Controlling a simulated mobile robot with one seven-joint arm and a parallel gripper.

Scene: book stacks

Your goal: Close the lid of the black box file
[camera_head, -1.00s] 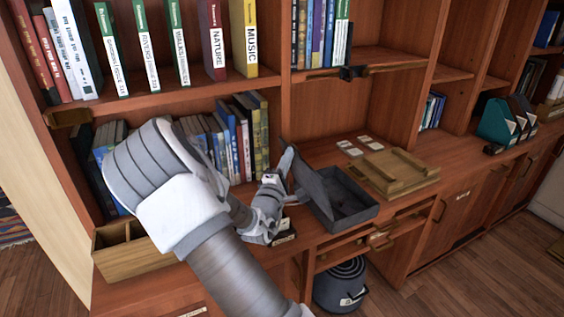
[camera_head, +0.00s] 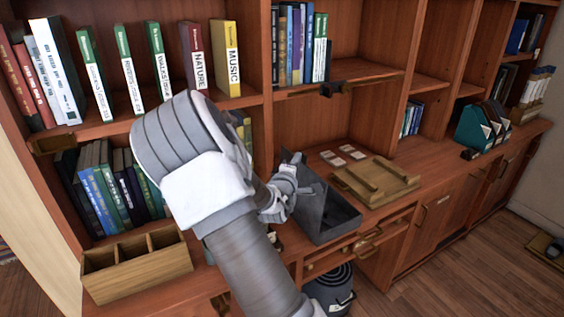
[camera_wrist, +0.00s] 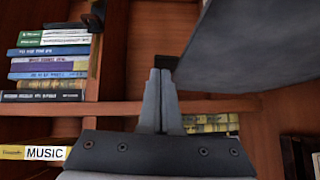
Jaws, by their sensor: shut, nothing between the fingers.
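The black box file (camera_head: 338,218) sits on the wooden counter in the head view. Its lid (camera_head: 311,190) is open, raised along the box's left side. My gripper (camera_head: 296,172) is at the lid's left side, partly hidden by my wrist. In the wrist view my gripper (camera_wrist: 160,76) is shut and empty, its two fingers together. A dark panel, which looks like the lid (camera_wrist: 245,45), fills the upper right there, close beside the fingertips. I cannot tell whether they touch.
A wooden tray (camera_head: 378,180) and several white cards (camera_head: 342,154) lie right of and behind the box. A wooden divided organiser (camera_head: 138,266) stands at the left. Shelves with books, including the yellow MUSIC binder (camera_head: 226,57), rise behind.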

